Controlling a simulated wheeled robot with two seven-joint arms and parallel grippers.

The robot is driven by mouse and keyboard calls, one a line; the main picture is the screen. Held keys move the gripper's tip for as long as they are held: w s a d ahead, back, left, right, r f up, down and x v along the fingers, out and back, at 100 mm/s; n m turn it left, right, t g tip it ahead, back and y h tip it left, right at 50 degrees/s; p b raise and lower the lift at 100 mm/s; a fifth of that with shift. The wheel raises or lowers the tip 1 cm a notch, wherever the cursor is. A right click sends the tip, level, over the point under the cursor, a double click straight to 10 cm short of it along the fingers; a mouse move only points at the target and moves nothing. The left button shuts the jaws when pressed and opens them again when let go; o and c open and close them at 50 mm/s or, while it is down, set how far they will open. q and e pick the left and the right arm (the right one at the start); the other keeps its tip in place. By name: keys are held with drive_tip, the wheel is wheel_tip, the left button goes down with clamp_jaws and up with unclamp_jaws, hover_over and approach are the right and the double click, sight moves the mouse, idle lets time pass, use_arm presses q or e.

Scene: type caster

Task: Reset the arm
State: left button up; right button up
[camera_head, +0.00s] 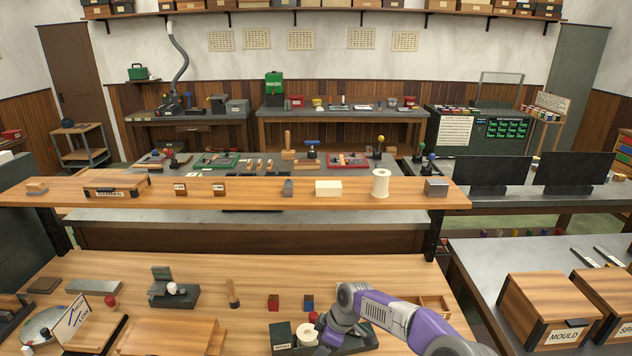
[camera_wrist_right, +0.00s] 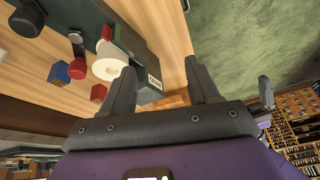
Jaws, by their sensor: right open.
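My right arm, purple and grey, comes in from the lower right in the head view. Its gripper (camera_head: 326,338) points down over the front of the wooden workbench (camera_head: 230,268), beside a dark box and a white roll (camera_head: 306,334). In the right wrist view the two dark fingers of the right gripper (camera_wrist_right: 160,68) stand apart with nothing held between them. The white roll (camera_wrist_right: 109,64) and a dark labelled box (camera_wrist_right: 148,86) lie beyond the fingers. In the head view the arm partly hides the things under it. My left gripper does not show.
A raised shelf (camera_head: 250,200) crosses behind the bench, with a white spool (camera_head: 380,183) and blocks on it. Red (camera_head: 273,303) and blue (camera_head: 308,303) small blocks lie near the arm. A wooden MOULD box (camera_head: 548,312) stands at right. The bench is clear around its middle back.

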drive_tip(key=s+d+f+m, duration=0.3)
drive_tip(key=s+f+m, duration=0.5)
drive_tip(key=s+f, duration=0.65)
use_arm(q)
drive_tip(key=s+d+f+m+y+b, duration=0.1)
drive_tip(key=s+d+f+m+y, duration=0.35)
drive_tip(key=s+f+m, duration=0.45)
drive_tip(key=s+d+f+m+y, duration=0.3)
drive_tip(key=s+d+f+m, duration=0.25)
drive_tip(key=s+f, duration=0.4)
use_arm(e)
drive_tip(key=s+d+f+m, duration=0.3)
drive_tip(key=s+m, duration=0.2)
drive_tip(key=s, duration=0.4)
drive_tip(key=s+d+f+m, duration=0.25)
drive_tip(key=s+m, duration=0.25)
drive_tip(key=s, duration=0.4)
use_arm(q)
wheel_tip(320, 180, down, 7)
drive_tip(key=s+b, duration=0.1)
drive_tip(key=b, duration=0.8)
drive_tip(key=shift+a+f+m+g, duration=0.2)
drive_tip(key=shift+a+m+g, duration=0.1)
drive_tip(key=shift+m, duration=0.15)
use_arm(e)
wheel_tip(320, 180, down, 9)
drive_tip(key=shift+w+a+f, duration=0.15)
drive_tip(key=shift+w, duration=0.3)
